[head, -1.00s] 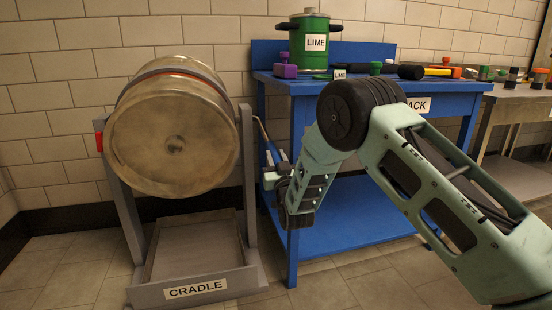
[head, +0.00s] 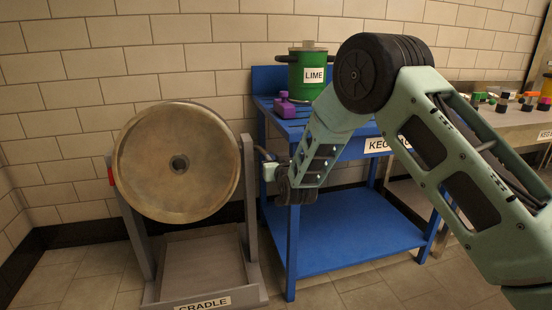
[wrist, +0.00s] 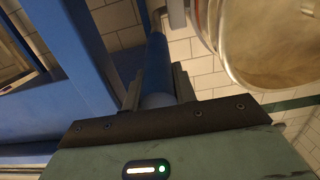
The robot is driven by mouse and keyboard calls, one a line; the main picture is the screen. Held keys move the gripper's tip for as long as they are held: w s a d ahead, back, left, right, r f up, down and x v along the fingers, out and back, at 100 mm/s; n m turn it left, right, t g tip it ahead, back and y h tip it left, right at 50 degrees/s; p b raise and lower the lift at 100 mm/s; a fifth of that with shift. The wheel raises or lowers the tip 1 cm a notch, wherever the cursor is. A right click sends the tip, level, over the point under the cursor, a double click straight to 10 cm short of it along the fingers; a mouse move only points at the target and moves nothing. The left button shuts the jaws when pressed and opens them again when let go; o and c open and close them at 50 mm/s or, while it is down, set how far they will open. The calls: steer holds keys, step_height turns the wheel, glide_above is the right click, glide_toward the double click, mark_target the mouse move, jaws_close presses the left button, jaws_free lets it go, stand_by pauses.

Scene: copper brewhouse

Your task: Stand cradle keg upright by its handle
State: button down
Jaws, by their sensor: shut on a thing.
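The keg (head: 150,170) hangs between the two grey posts of the cradle (head: 248,200). It lies tipped over, with its round brass-coloured end and central hole facing the head camera. A curved part of it shows at the upper right of the wrist view (wrist: 275,45). The handle, a blue grip (wrist: 158,65) on a metal crank beside the right post, stands between my jaws. My gripper (head: 270,170) is shut on this handle. Its fingertips are small and partly hidden in the head view.
A blue keg rack table (head: 345,235) stands close on the right of the handle, with its leg beside my gripper. A green LIME vessel (head: 308,75) and purple weight (head: 284,108) stand on it. A bench with small items (head: 500,118) is farther right.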

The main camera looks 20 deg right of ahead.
steer(key=shift+w+r+p, duration=0.3)
steer(key=shift+r+p, duration=0.3)
steer(key=shift+r, duration=0.35)
steer(key=c, duration=1.1)
jaws_free()
steer(key=shift+f, duration=0.1)
steer(key=s, duration=0.5)
steer(key=s+r+p, duration=0.1)
steer(key=s, duration=0.5)
steer(key=s+r+p, duration=0.1)
steer(key=s, duration=0.5)
steer(key=shift+s+r, duration=0.15)
